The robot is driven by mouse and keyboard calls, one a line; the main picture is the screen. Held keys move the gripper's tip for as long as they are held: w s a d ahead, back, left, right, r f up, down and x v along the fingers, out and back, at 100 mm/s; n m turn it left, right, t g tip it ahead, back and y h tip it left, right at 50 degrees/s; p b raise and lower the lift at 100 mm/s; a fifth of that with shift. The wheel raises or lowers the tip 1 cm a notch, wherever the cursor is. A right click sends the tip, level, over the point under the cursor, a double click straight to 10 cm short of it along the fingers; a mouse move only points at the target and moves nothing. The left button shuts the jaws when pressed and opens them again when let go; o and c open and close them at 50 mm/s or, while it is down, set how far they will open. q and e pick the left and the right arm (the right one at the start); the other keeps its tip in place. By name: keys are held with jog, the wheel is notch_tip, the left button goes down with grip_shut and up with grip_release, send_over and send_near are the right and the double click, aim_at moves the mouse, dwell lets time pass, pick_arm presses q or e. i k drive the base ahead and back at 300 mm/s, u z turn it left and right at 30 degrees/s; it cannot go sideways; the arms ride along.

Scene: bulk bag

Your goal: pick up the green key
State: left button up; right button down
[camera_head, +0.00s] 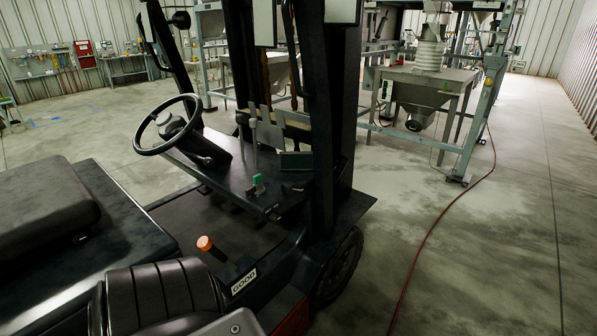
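A small green key (257,184) sits upright on the dark dashboard panel (228,178) of a forklift. It is to the right of the steering wheel (168,125) and just below a dark flat box. It is small in the picture, so its exact shape is hard to tell. Neither of my grippers is in view.
The forklift's black seat (165,295) and an orange-topped lever (205,243) lie in front of the dashboard. Thick black mast posts (328,90) rise behind the key. A red hose (440,212) runs along the open concrete floor at the right. A grey hopper frame (425,85) stands behind.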

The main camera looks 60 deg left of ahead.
aim_at(256, 178)
jog(key=i, duration=3.05)
jog(key=u, duration=2.85)
